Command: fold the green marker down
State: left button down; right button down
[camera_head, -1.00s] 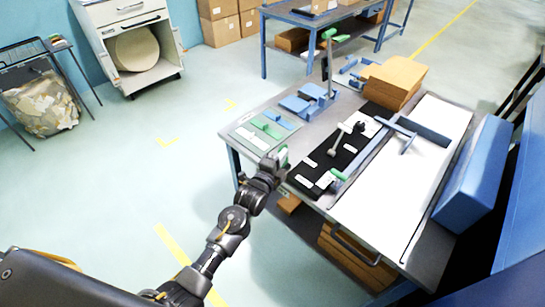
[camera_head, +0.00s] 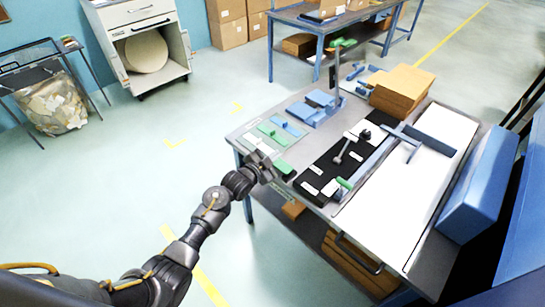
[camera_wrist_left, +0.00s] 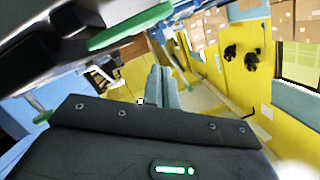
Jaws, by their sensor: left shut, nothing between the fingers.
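The green marker (camera_head: 284,167) is a small green piece at the near left edge of the workbench, by the end of the black strip. In the head view it looks low and nearly flat. My left gripper (camera_head: 267,166) is just left of it, with its fingers shut and empty; I cannot tell whether they touch it. In the left wrist view the shut fingers (camera_wrist_left: 162,85) point away from the camera, and a long green strip (camera_wrist_left: 130,26), probably the marker, shows along a dark edge above them. My right gripper is not in view.
The workbench (camera_head: 432,262) holds a black strip (camera_head: 325,165) with a small tool, a green mat (camera_head: 262,145) with small pieces, blue blocks (camera_head: 313,112), a brown stack (camera_head: 401,88) and a white sheet (camera_head: 390,205). A thin post (camera_head: 337,75) rises behind. Floor left of the bench is clear.

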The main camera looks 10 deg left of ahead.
pick_arm(q)
jog(key=s+a+r+p, duration=0.1)
jog(key=s+a+r, duration=0.4)
jog(key=s, duration=0.3)
jog(key=shift+a+r+p, duration=0.15)
jog(key=shift+r+p, duration=0.15)
jog(key=shift+r, duration=0.45)
